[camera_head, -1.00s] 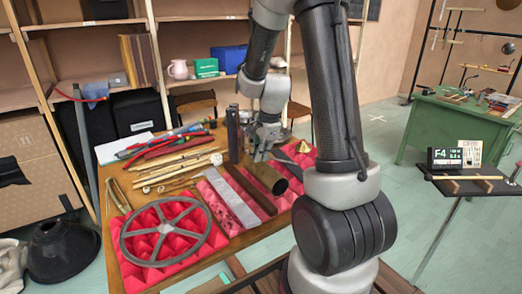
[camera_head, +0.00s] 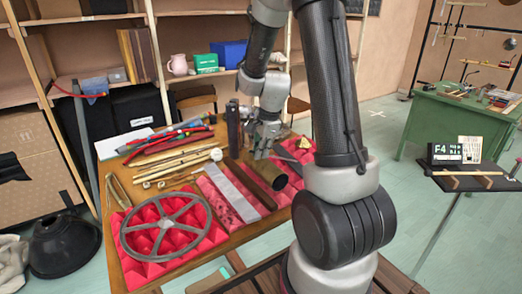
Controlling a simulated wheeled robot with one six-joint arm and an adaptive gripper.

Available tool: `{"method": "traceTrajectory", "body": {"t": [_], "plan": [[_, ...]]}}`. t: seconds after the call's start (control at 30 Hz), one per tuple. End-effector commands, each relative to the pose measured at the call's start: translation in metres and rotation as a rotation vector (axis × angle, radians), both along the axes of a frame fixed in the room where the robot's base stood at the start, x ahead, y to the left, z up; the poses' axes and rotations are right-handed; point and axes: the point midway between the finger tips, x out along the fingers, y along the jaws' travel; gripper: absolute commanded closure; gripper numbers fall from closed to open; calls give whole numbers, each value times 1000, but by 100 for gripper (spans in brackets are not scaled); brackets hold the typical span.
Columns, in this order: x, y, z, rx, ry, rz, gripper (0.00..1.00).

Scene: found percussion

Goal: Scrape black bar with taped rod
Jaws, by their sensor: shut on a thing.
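My gripper (camera_head: 262,154) is at the back right of the wooden table, low over the red padding beside a short dark tube (camera_head: 267,176). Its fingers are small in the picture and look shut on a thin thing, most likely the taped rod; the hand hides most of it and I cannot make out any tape. A long dark bar (camera_head: 250,187) lies slantwise on the red padding, in front of and left of the gripper; it is probably the black bar. I cannot tell whether the held thing touches it. A paler grey bar (camera_head: 231,193) lies to its left.
A spoked metal wheel (camera_head: 165,226) lies on red pyramid foam at the front left. Several pale sticks (camera_head: 175,163) lie behind it. A dark upright post (camera_head: 234,132) stands close left of my gripper. A green table (camera_head: 455,125) stands apart at the right.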

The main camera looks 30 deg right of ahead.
Motion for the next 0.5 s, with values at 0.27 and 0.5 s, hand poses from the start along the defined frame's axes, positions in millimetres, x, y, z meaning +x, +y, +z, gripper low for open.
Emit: {"method": "traceTrajectory", "body": {"t": [0.27,0.5], "plan": [[0,0,-6,0,0,1,100],[-4,0,-8,0,0,0,100]]}}
